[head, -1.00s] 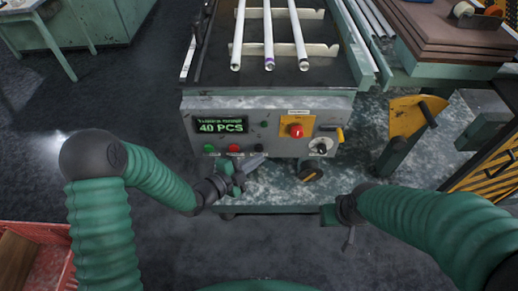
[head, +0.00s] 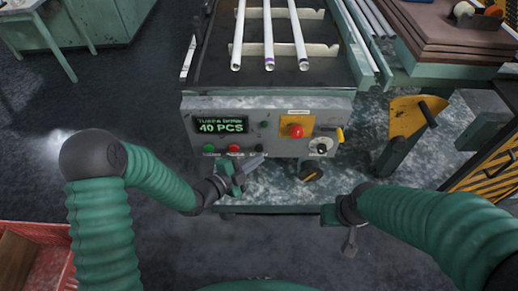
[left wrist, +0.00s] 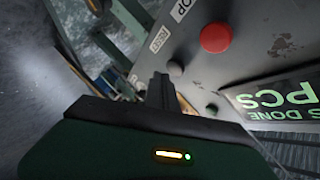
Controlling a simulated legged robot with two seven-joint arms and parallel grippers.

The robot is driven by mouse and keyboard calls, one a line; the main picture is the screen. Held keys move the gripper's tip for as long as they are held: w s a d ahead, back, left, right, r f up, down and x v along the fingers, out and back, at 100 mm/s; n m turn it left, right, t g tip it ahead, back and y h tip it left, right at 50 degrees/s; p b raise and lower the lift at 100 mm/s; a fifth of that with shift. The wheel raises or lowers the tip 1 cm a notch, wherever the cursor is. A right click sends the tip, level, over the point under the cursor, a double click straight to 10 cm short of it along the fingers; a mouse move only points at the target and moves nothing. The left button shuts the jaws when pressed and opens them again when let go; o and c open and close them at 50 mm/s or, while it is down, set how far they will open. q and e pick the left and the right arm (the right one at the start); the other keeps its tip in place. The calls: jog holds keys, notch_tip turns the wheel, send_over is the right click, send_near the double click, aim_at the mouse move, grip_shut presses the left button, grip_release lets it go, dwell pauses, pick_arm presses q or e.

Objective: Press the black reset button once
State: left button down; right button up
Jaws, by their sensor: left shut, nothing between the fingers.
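The black reset button (head: 259,148) is the right one in the row of buttons on the grey panel's lower left. In the left wrist view the black button (left wrist: 174,67) shows near the white RESET label (left wrist: 160,39). My left gripper (head: 256,162) is shut and empty, its tips just below and in front of the button. In the left wrist view its dark fingertips (left wrist: 161,82) are close beside the button; I cannot tell whether they touch. My right gripper (head: 350,242) hangs at the front right, away from the panel; its jaws are unclear.
The red stop button (head: 233,148) and green button (head: 209,148) are left of the black one. A display (head: 221,126) reads 40 PCS. A red knob on yellow (head: 297,131) and a rotary switch (head: 321,146) are on the right. Glass tubes (head: 268,40) lie above.

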pick_arm(q)
jog(key=shift+w, duration=0.1)
jog(key=shift+w+r, duration=0.1)
jog(key=shift+w, duration=0.15)
jog(key=shift+w, duration=0.5)
dwell(0.6)
dwell(0.3)
jog(key=shift+s, duration=0.9)
jog(key=shift+s+b, duration=0.45)
jog(key=shift+s, duration=2.05)
